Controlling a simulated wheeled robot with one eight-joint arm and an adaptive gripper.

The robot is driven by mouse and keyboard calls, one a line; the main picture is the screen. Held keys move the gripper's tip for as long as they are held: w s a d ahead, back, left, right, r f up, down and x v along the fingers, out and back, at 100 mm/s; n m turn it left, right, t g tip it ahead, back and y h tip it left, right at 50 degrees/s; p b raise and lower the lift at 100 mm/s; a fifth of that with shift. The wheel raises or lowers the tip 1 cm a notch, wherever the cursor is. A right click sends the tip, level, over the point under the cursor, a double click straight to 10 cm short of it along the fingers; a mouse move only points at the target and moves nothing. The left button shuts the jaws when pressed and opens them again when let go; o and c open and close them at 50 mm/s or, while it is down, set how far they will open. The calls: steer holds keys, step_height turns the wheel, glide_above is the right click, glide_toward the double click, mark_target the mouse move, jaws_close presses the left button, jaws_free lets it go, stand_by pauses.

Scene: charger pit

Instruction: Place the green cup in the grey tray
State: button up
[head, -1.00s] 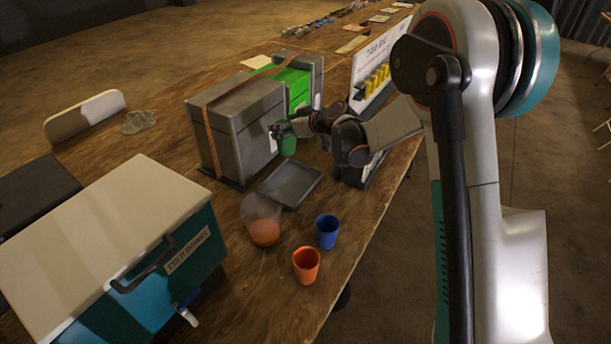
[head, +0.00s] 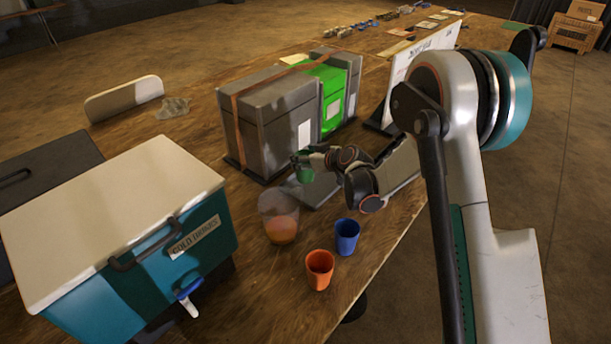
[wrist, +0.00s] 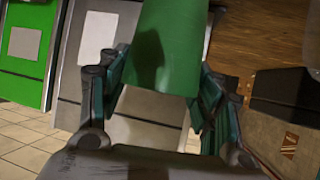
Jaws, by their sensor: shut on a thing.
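The green cup (head: 304,174) is held in my gripper (head: 308,160), above the left part of the grey tray. In the wrist view the cup (wrist: 167,45) fills the space between the two fingers of my gripper (wrist: 160,95), which are shut on it. The grey tray (head: 316,190) lies on the wooden table in front of the grey case. My gripper and arm hide part of the tray. I cannot tell whether the cup touches the tray.
A clear pitcher with orange liquid (head: 279,222) stands close to the tray's near left side. A blue cup (head: 346,236) and an orange cup (head: 319,269) stand nearer. The grey case (head: 270,130) is behind the tray. A teal cooler (head: 150,270) is at the left.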

mark_target(304, 177)
steer(key=shift+f+b, duration=0.8)
steer(key=shift+f, duration=2.1)
steer(key=shift+f, duration=0.1)
steer(key=o, duration=1.1)
